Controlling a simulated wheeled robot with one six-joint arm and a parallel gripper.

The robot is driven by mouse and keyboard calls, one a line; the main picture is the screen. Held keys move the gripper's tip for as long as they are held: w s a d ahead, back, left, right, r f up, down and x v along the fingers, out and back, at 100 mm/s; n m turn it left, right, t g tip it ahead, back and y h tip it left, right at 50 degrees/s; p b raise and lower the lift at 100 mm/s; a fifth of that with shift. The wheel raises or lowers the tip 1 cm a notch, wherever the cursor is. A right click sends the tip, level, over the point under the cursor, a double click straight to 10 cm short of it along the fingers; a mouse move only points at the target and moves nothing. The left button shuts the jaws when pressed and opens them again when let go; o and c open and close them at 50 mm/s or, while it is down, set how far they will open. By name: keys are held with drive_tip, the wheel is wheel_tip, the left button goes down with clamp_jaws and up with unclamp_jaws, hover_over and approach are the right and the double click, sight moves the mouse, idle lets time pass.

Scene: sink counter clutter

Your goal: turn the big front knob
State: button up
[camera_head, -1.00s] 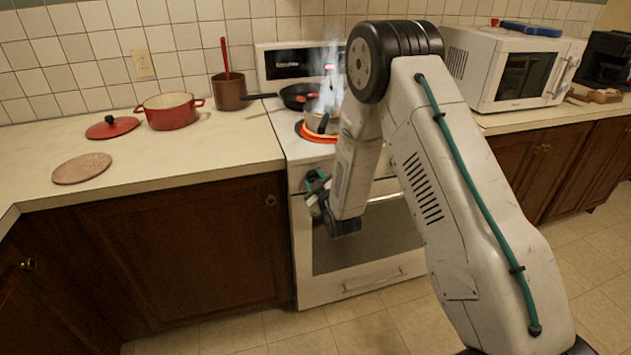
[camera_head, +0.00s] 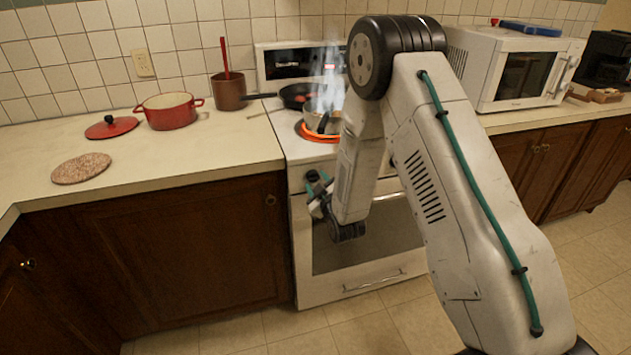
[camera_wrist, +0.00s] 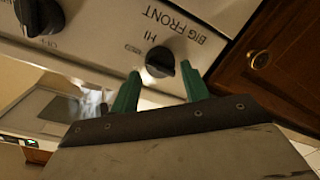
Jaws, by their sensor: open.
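The big front knob (camera_wrist: 160,60) is black and round on the white stove panel, beside the label "BIG FRONT" and an "HI" mark in the wrist view. My gripper (camera_wrist: 160,69) is open, with one green finger on each side of the knob. The fingertips are close around it; I cannot tell whether they touch it. In the head view my gripper (camera_head: 315,190) is at the stove's (camera_head: 365,240) upper front left, and the knob is hidden there.
Another black knob (camera_wrist: 40,15) is at the wrist view's upper left. Wooden cabinets (camera_head: 180,250) flank the stove.

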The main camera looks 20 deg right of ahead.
drive_tip(key=s, duration=0.5)
drive_tip(key=shift+s+d+r, duration=0.15)
drive_tip(key=shift+s, duration=0.25)
drive_tip(key=shift+o, duration=1.3)
drive_tip(key=w+m, duration=0.2)
drive_tip(key=m, duration=0.2)
drive_tip(key=w+m+h, duration=0.1)
drive_tip(key=w+m, duration=0.2)
drive_tip(key=w+m+h, duration=0.1)
drive_tip(key=w+m, duration=0.1)
drive_tip(key=m, duration=0.2)
drive_tip(key=shift+w+a+f+m+t, duration=0.3)
drive_tip(key=shift+w+a+f, duration=0.05)
drive_tip(key=shift+f, duration=0.05)
